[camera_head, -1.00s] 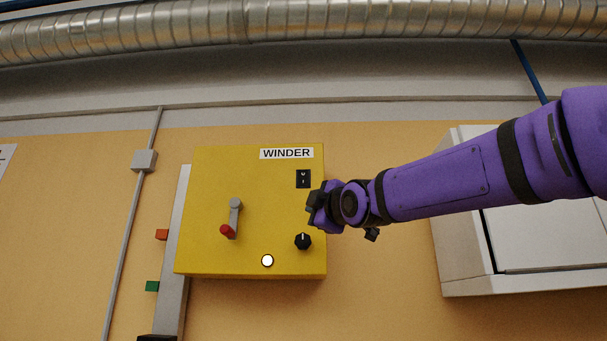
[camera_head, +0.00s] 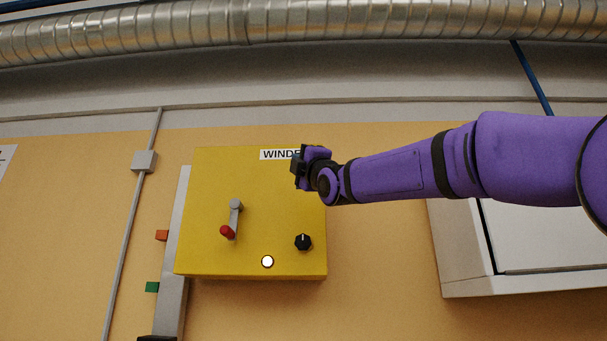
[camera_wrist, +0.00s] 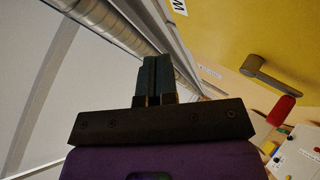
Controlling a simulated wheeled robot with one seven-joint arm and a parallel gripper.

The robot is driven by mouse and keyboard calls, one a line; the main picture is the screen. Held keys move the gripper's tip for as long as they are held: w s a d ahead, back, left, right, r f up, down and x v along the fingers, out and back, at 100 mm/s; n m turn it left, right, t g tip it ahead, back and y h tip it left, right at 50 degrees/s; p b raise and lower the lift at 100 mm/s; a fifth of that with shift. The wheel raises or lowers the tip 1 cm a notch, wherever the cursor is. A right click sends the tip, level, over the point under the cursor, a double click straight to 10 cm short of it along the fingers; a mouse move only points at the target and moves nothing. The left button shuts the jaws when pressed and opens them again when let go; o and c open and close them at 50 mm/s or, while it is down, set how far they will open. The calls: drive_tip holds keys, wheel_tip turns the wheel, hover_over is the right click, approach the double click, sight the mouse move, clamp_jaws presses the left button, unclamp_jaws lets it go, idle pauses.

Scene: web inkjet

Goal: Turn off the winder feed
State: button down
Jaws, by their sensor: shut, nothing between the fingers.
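The yellow box labelled WINDER (camera_head: 210,180) hangs on the wall. On its face are a grey lever with a red knob (camera_head: 228,231) pointing down, a black dial (camera_head: 303,242) and a lit white round lamp (camera_head: 267,261). My gripper (camera_head: 297,172) is shut and empty, in front of the box's upper right part, covering the black rocker switch and part of the label. I cannot tell whether it touches the box. In the wrist view, the closed fingers (camera_wrist: 158,75) point up the picture, and the grey lever (camera_wrist: 265,75) with its red knob shows at right.
A white cabinet (camera_head: 460,245) is on the wall to the right, below my arm. A silver duct (camera_head: 300,22) runs along the top. A conduit with a grey junction box (camera_head: 144,161) is at left. Orange (camera_head: 162,235) and green (camera_head: 152,286) tabs stick out left of the box.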

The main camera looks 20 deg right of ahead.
drive_tip(key=w+d+r, duration=0.1)
drive_tip(key=w+d, duration=0.2)
drive_tip(key=w, duration=0.4)
drive_tip(key=shift+w, duration=0.2)
idle(2.0)
drive_tip(key=shift+w+d, duration=0.1)
drive_tip(key=shift+w, duration=0.1)
drive_tip(key=shift+w+d+r, duration=0.1)
drive_tip(key=shift+w+d, duration=0.05)
drive_tip(key=shift+w, duration=0.2)
idle(0.8)
drive_tip(key=shift+s, duration=0.1)
drive_tip(key=shift+s+a, duration=0.3)
drive_tip(key=shift+s, duration=0.35)
drive_tip(key=s, duration=0.1)
drive_tip(key=s+a, duration=0.1)
drive_tip(key=s, duration=0.1)
drive_tip(key=s+a+f, duration=0.1)
drive_tip(key=shift+s, duration=0.3)
idle(0.3)
